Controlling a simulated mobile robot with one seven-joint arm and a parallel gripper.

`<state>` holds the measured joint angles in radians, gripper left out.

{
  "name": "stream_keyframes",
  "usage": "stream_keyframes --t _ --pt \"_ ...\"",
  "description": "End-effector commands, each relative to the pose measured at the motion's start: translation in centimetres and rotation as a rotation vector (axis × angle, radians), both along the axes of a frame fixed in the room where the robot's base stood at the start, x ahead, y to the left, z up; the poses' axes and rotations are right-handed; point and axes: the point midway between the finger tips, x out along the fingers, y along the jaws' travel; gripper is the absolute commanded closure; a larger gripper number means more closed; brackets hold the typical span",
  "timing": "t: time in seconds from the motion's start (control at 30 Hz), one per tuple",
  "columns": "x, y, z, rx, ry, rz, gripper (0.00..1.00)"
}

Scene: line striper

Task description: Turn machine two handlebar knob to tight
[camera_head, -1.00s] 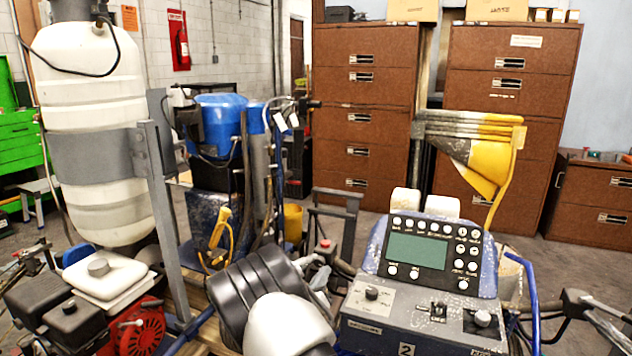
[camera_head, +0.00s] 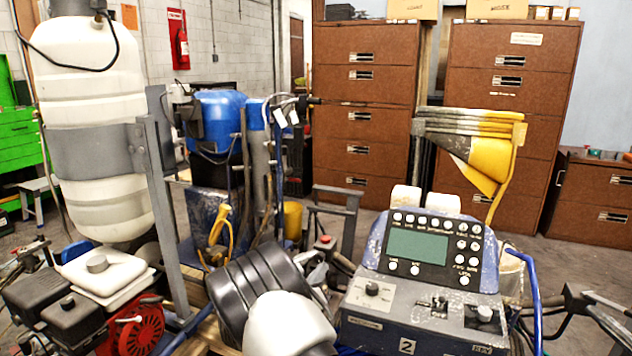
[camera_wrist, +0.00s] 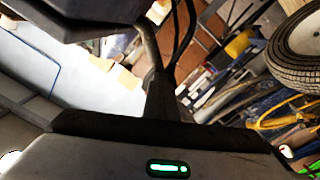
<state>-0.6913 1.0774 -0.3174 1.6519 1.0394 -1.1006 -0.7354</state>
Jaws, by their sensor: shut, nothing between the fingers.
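Machine two's blue and grey console (camera_head: 425,325), marked "2" on its front, stands at the lower right in the head view. One dark round knob (camera_head: 372,289) sits on its left side and another knob (camera_head: 484,313) on its right. Dark handlebar parts (camera_head: 572,302) stick out to the right of it; no tight marking is readable there. In the wrist view my gripper (camera_wrist: 163,98) is shut and empty, and a dark overhanging body (camera_wrist: 65,20) is at the upper left. The gripper is out of sight in the head view. I cannot tell which knob is the handlebar knob.
My black and white arm (camera_head: 290,325) fills the lower middle, left of the console. A tall white tank (camera_head: 95,130), a red engine (camera_head: 140,325) and a blue-topped machine (camera_head: 218,120) stand to the left. Brown cabinets (camera_head: 365,75) line the back. Floor shows at the right.

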Motion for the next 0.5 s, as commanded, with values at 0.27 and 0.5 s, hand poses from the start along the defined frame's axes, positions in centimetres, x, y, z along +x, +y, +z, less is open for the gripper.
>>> stream_keyframes --t 0.27,0.5 --pt "0.33 0.84 0.0 0.002 -0.009 0.006 1.0" --pt "0.54 1.35 -0.04 0.002 -0.009 0.006 1.0"
